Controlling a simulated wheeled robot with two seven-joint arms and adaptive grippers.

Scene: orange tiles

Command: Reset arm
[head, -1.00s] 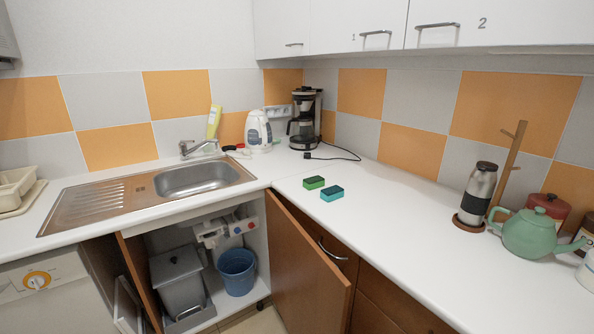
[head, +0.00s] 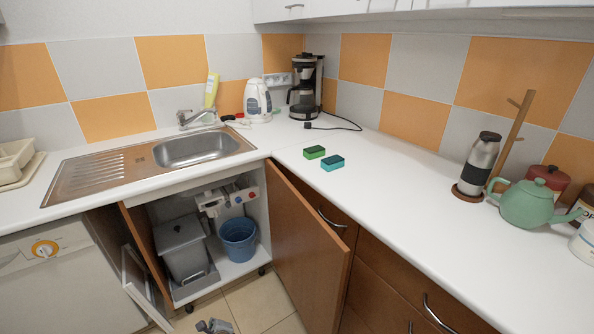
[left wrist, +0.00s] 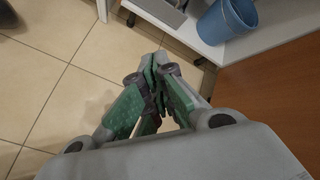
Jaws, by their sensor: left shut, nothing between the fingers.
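My left gripper (left wrist: 157,68) is shut and empty in the left wrist view, with its green fingers together above the tiled floor. In the head view a small part of my left gripper (head: 214,326) shows at the bottom edge, low in front of the open sink cabinet. My right gripper is not in view.
The brown cabinet door (head: 297,240) stands open to the right of my left gripper. A blue bucket (head: 238,240) and a grey bin (head: 181,246) sit inside the cabinet. The tiled floor (left wrist: 60,95) below is clear. Two sponges lie on the counter.

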